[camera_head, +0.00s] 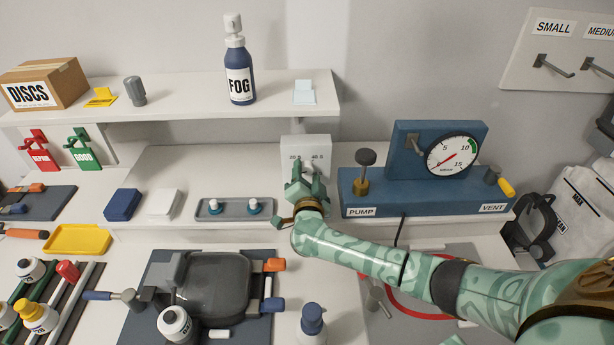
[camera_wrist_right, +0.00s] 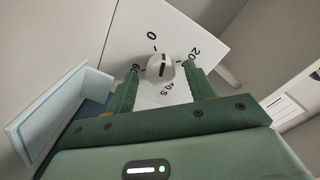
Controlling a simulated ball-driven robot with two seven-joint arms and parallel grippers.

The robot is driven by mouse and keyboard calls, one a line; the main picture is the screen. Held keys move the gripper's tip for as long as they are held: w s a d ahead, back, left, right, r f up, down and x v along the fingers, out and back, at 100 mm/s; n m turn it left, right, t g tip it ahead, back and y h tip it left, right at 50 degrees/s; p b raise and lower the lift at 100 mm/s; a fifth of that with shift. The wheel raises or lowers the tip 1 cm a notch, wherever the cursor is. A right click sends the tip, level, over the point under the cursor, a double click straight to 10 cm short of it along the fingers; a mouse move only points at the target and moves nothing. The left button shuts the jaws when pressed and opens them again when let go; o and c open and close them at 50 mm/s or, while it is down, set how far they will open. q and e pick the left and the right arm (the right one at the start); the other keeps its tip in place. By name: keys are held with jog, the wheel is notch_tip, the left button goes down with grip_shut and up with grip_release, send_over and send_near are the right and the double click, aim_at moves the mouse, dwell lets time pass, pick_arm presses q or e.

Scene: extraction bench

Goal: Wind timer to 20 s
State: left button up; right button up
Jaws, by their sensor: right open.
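The timer (camera_head: 306,146) is a white box with a dial on its front face, standing on the raised shelf behind the bench. In the right wrist view its face (camera_wrist_right: 188,28) carries the marks 0, 20, 40 S and 60 around a pale round knob (camera_wrist_right: 160,68). A dark line on the knob runs roughly up towards the 0 side; its exact reading is hard to tell. My right gripper (camera_head: 306,176) is open in front of the timer. In the wrist view its fingers (camera_wrist_right: 163,80) lie either side of the knob, with gaps visible. My left gripper is out of view.
The blue pump and vent panel with a gauge (camera_head: 452,155) stands just right of the timer. A dark grey press (camera_head: 215,285) sits in front.

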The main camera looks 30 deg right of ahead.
jog(key=c, duration=1)
jog(key=shift+o, duration=0.2)
jog(key=shift+f, duration=0.1)
jog(key=o, duration=1)
jog(key=shift+c, duration=0.2)
jog(key=shift+s+a, duration=0.1)
jog(key=p+v, duration=0.1)
jog(key=v, duration=0.6)
jog(key=shift+s, duration=0.2)
